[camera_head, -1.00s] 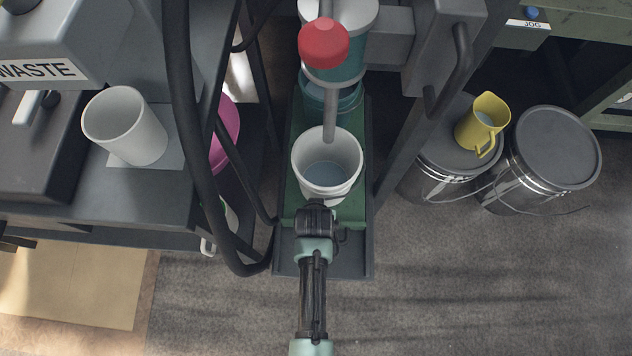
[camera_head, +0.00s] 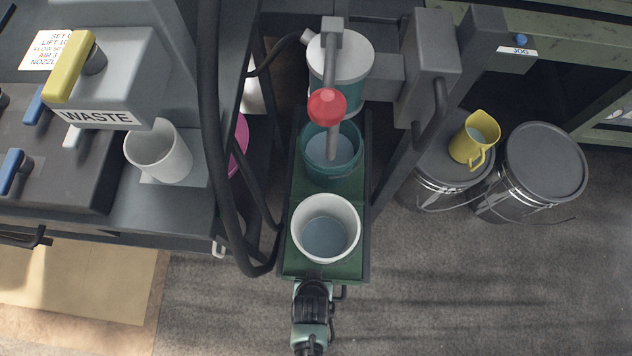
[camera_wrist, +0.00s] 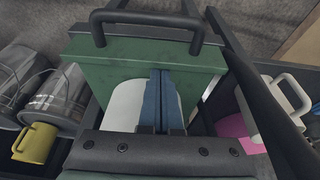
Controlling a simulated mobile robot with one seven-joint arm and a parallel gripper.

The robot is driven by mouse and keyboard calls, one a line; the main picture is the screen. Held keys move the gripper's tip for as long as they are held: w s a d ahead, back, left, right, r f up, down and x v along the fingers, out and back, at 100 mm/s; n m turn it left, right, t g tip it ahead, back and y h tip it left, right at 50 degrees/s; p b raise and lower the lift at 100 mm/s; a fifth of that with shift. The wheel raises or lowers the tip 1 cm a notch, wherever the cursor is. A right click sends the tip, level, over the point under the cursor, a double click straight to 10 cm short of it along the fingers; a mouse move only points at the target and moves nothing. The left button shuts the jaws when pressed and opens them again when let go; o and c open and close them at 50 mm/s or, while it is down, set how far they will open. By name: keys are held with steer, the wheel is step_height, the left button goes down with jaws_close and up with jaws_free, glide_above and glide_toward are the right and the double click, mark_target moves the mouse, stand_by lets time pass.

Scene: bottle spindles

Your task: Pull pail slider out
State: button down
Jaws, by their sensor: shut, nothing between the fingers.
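The pail slider is a green board (camera_head: 322,267) on a dark rail frame, with a dark handle (camera_head: 342,292) at its near end. It also shows in the wrist view (camera_wrist: 120,70), with the handle (camera_wrist: 148,18) at the top. A white pail (camera_head: 303,245) with greyish contents stands on its near part, and a teal pail (camera_head: 312,172) behind it, below the red-collared nozzle (camera_head: 327,105). My gripper (camera_head: 312,284) is at the slider's near end. Its blue fingers (camera_wrist: 160,80) are shut and empty, in front of the white pail and green board. I cannot tell whether they touch either.
A black hose (camera_head: 215,190) and frame bars run along the slider's left. Dark drums (camera_head: 545,160) and a yellow jug (camera_head: 475,138) stand at the right. A white cup (camera_head: 160,152) stands under the WASTE box (camera_head: 112,90). The floor at the near right is clear.

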steer(key=s+p, duration=0.1)
steer(key=s, duration=0.6)
steer(key=shift+f+p, duration=0.15)
steer(key=shift+p, duration=0.15)
steer(key=shift+s, duration=0.1)
